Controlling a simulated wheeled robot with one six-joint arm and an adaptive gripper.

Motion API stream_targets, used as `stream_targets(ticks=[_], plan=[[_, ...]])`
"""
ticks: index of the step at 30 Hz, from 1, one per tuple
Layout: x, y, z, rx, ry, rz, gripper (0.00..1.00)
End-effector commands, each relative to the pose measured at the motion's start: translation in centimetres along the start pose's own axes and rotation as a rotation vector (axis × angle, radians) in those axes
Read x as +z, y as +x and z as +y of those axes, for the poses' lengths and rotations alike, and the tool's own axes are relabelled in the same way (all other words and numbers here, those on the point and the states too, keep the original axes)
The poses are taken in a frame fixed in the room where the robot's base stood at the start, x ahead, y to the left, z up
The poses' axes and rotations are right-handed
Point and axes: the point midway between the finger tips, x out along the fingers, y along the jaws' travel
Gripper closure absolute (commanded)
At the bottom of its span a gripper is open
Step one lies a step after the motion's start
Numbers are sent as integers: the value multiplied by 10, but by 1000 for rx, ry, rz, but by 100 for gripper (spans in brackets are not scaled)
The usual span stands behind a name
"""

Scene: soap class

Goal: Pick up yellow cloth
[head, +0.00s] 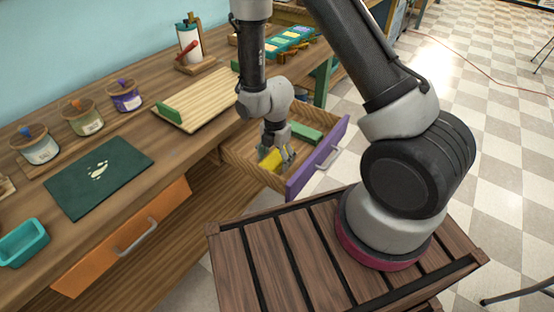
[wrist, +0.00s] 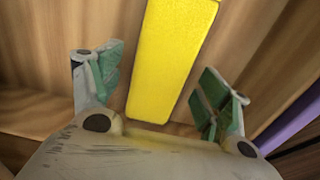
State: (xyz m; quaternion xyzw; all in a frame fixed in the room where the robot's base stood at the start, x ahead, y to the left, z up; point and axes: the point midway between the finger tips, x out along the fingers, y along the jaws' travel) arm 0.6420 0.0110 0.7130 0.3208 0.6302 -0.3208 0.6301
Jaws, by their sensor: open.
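The yellow cloth (head: 270,160) lies in the open drawer with the purple front (head: 318,160). In the wrist view the yellow cloth (wrist: 172,60) is a long folded strip on the wooden drawer bottom. It runs from the top edge down between my fingers. My gripper (head: 278,157) reaches down into the drawer over the cloth. In the wrist view my gripper (wrist: 155,85) is open, with one finger on each side of the cloth and a gap on both sides. I cannot tell how far the fingertips are above the drawer bottom.
A green block-like item (head: 306,133) lies farther back in the drawer. The drawer walls stand close around my gripper. The workbench holds jars (head: 82,117), a dark green mat (head: 98,177), a ribbed board (head: 207,98) and a paper roll (head: 188,45). An orange drawer (head: 120,240) is at the lower left.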

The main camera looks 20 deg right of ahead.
Motion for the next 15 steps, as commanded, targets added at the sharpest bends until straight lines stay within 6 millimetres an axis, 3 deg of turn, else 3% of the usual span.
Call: stream_targets(ticks=[8, 15], plan=[[0, 4, 0, 0, 1, 0, 25], [0, 3, 0, 0, 1, 0, 69]])
